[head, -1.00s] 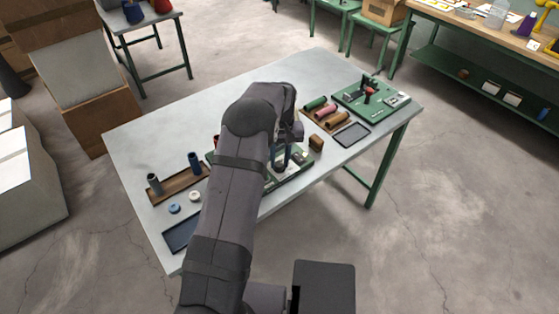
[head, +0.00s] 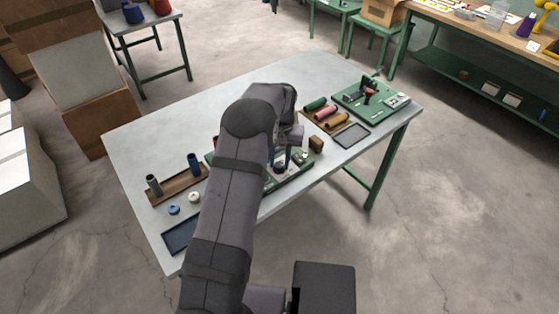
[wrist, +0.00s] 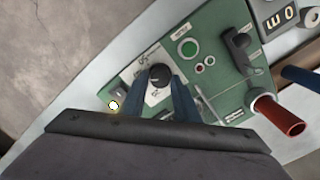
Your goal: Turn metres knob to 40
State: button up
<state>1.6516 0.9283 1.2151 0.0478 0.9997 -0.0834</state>
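The metres knob is a round black knob (wrist: 160,75) on a pale dial plate (wrist: 150,62) with printed marks, on a green machine board (wrist: 215,60). The dial's figures are too small to read surely. My gripper (wrist: 163,85) is at the knob, its two dark blue fingers reaching to either side of it. I cannot tell whether both fingers touch it. In the head view my gripper (head: 285,160) is over the near green board (head: 290,178), and my arm hides the knob and much of that board.
A green button (wrist: 189,48), a red button (wrist: 198,68), a dark lever (wrist: 240,45) and a red roll (wrist: 285,118) are close by in the wrist view. A second green machine (head: 372,98) stands far right on the table (head: 140,140). Coloured rolls (head: 325,112) lie between.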

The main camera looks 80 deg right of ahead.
aim_at(280, 164)
jog(key=shift+o, duration=1.1)
jog(key=shift+r, duration=0.15)
jog(key=shift+s+r+b, duration=0.15)
jog(key=shift+r+b, duration=1.05)
jog(key=shift+r, duration=2.35)
